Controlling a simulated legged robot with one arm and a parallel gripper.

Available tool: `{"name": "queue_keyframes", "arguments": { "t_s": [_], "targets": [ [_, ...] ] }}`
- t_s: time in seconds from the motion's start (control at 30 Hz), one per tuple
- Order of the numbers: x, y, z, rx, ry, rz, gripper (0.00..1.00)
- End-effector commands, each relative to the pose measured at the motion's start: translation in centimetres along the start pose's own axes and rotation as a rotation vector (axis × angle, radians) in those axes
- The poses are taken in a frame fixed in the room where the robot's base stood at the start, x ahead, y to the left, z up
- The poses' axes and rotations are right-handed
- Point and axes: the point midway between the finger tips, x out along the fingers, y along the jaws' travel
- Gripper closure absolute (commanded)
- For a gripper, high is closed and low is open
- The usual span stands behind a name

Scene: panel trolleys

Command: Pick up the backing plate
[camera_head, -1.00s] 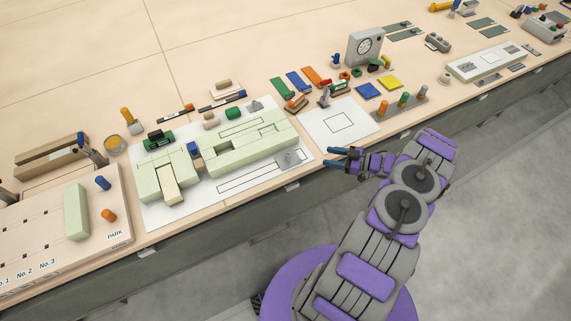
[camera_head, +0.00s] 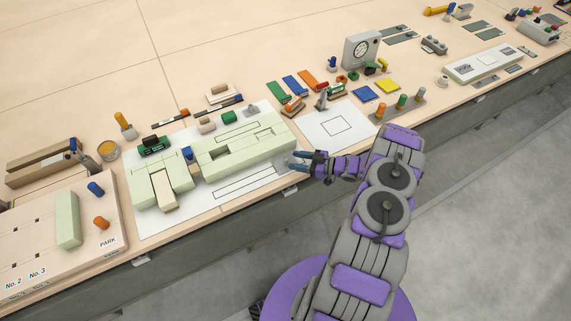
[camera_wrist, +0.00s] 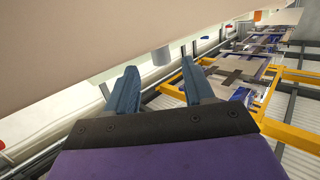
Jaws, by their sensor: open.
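My gripper (camera_head: 293,160) is open and empty at the front right corner of the white sheet (camera_head: 225,200), beside the pale green block assembly (camera_head: 240,148). I cannot tell for sure which piece is the backing plate. In the wrist view, my two blue-grey fingers (camera_wrist: 159,68) are spread apart, and a grey cylindrical piece (camera_wrist: 160,56) shows just beyond and between their tips, apart from them.
A second white sheet (camera_head: 318,135) lies to the right, with coloured plates and a grey dial box (camera_head: 360,49) behind. A board marked PARK (camera_head: 40,250) lies at the left. The bench's front edge runs beneath my gripper. Wrist view: yellow-railed trolleys (camera_wrist: 250,72) beyond.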

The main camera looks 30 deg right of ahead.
Motion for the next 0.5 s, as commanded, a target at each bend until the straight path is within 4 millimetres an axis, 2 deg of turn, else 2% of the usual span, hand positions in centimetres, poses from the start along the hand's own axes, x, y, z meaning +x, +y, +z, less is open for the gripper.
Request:
{"name": "queue_keyframes", "arguments": {
  "t_s": [0.3, 0.5],
  "targets": [
    [4.2, -0.2, 0.2, -0.002, 0.0, -0.004, 0.47],
    [5.2, -0.2, 0.0, -0.002, 0.0, -0.001, 0.47]
  ]
}}
